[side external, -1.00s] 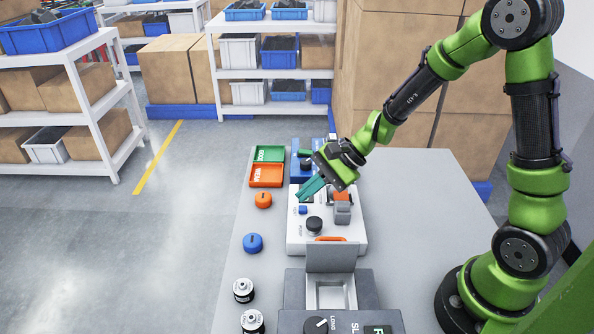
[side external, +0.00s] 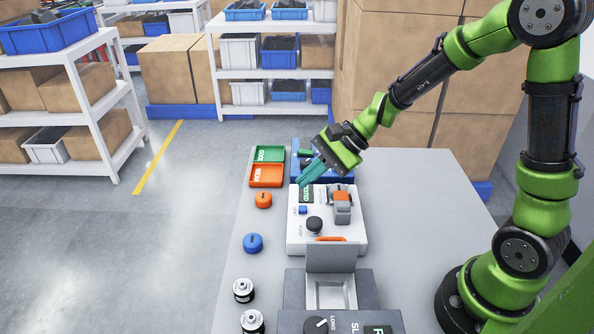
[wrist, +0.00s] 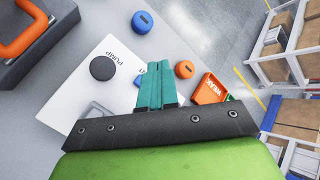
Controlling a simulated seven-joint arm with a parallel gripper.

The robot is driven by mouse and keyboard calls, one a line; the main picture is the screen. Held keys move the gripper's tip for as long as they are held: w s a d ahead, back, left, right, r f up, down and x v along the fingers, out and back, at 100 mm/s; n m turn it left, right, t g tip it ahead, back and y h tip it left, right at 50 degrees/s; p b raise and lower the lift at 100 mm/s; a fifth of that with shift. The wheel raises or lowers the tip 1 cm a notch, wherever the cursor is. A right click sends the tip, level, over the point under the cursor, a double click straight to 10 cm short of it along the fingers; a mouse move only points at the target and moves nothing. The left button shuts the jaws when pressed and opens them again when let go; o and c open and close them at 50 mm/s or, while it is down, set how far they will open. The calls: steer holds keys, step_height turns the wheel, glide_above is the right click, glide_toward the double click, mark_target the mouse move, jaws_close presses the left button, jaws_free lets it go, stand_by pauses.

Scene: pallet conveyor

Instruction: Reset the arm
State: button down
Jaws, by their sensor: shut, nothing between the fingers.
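My gripper (side external: 303,182) hangs above the far end of the white pump station (side external: 294,232) on the grey table. Its teal fingers are closed together with nothing between them, pointing down and to the left. In the wrist view, the closed fingers (wrist: 156,66) cover part of the white station, with its black round knob (wrist: 102,68) to their left. The fingers appear to be apart from the station. In the side view, the station also carries a black knob (side external: 314,224), a small blue button (side external: 303,209) and a grey-and-orange part (side external: 342,204).
Green and orange trays (side external: 266,176) lie left of the gripper, with an orange cap (side external: 263,200) and a blue cap (side external: 253,243) nearer. A grey machine (side external: 294,292) with a raised lid stands at the front. The table's right side is clear.

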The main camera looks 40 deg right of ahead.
steer(key=shift+s+d+f+n+g+h, duration=0.15)
steer(key=shift+s+n+g, duration=0.15)
steer(key=shift+s, duration=0.3)
steer(key=shift+s+a+f+n+g+h, duration=0.1)
steer(key=shift+s+f+n+g+h, duration=0.1)
steer(key=shift+s+n, duration=0.3)
steer(key=s+d+r+n+t+h, duration=0.3)
steer(key=s+r+n+h, duration=0.2)
steer(key=s+r+n, duration=0.5)
steer(key=s+r, duration=0.3)
steer(key=shift+s+d, duration=0.15)
steer(key=shift+s, duration=0.1)
